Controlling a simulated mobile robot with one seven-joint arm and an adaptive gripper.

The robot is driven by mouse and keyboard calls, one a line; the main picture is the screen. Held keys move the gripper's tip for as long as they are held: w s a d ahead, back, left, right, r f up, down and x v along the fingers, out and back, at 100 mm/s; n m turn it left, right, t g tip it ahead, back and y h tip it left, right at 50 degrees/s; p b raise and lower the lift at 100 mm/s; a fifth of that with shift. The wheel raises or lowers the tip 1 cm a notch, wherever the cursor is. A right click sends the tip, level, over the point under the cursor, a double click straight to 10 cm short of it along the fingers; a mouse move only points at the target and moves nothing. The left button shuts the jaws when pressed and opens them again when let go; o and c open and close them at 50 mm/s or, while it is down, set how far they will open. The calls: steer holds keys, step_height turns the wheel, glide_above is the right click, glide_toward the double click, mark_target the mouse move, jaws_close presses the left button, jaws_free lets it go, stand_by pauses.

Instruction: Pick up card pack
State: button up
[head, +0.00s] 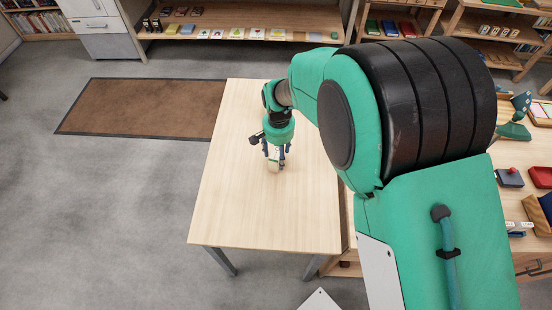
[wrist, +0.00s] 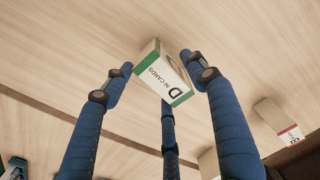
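The card pack (wrist: 160,76) is a small white box with green ends, marked "D" and "50 CARDS". It sits over the pale wood table top among my gripper's fingertips. My gripper (wrist: 152,68) has blue fingers, spread around the pack, with one finger on each side and a third below it in the wrist view. Small gaps seem to show beside the pack, so the fingers look open. In the head view my gripper (head: 277,150) points down at the middle of the table (head: 230,215), with the pack (head: 273,157) partly hidden between the fingers.
Another white box with a red band (wrist: 280,120) is at the right in the wrist view. A brown rug (head: 140,106) lies left of the table. A shelf (head: 235,24) with cards and books stands behind. A cluttered desk is at the right.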

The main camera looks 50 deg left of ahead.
mark_target(278, 154)
steer(key=c, duration=1)
steer(key=shift+o, duration=0.2)
steer(key=shift+r, duration=0.15)
steer(key=shift+r, duration=0.6)
step_height(278, 154, up, 2)
steer(key=shift+r+p, duration=0.15)
steer(key=shift+p, duration=0.5)
steer(key=s+d+p, duration=0.1)
steer(key=s+d, duration=0.3)
steer(key=d, duration=0.3)
steer(key=s+d+r+p, duration=0.1)
steer(key=s+d, duration=0.2)
steer(key=d, duration=0.4)
steer(key=shift+s, duration=0.4)
steer(key=shift+r, duration=0.1)
